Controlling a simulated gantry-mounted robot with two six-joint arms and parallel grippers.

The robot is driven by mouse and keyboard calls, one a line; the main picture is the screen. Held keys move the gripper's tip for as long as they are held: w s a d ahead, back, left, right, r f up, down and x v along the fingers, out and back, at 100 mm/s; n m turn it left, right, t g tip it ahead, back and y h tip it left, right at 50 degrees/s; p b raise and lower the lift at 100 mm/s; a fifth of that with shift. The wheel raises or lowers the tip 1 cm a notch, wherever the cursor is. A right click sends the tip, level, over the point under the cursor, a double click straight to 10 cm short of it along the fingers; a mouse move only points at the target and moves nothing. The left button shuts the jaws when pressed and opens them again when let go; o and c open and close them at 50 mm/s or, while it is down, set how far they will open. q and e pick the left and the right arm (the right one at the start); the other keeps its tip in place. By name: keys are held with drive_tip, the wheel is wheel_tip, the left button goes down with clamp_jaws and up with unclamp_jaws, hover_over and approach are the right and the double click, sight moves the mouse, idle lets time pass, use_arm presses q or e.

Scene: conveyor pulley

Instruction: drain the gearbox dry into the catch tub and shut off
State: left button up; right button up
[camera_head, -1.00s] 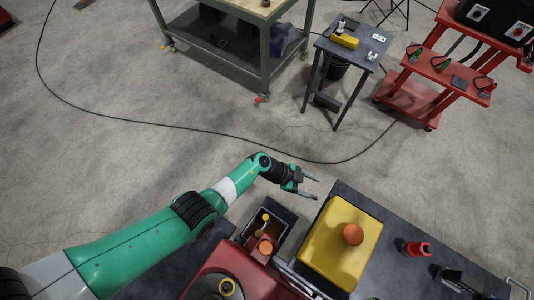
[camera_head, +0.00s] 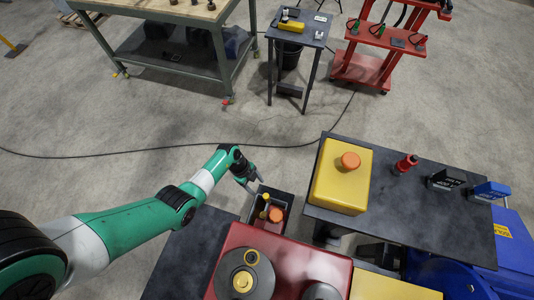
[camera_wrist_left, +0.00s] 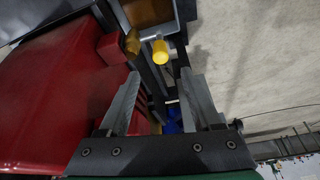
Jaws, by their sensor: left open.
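The red gearbox housing (camera_head: 318,268) stands at the front centre with round dark covers on top. It fills the left of the left wrist view (camera_wrist_left: 50,95). A dark open tub (camera_head: 286,198) stands at its far side. A yellow-ended handle (camera_head: 264,198) and an orange cap (camera_head: 275,215) show over the tub. In the left wrist view the yellow end (camera_wrist_left: 160,52) lies ahead of and between the fingers. My left gripper (camera_head: 255,186) is open and empty, just beside the tub's far left corner. The liquid level cannot be told. My right gripper is out of view.
A yellow box with an orange knob (camera_head: 340,185) stands on a dark bench (camera_head: 400,215) at right, near a red fitting (camera_head: 405,164) and small black and blue labelled blocks. Workbench, small table and red cart stand at the back. A cable crosses the open floor.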

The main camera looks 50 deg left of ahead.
sight(265, 195)
use_arm(q)
drive_tip(key=b+x, duration=0.7)
drive_tip(key=x, duration=0.3)
drive_tip(key=shift+f+b, duration=0.15)
drive_tip(key=shift+b, duration=0.2)
drive_tip(key=shift+w+d+f+b, duration=0.15)
drive_tip(key=shift+d+f+b, duration=0.15)
drive_tip(key=shift+f+b, duration=0.2)
clamp_jaws()
idle(0.3)
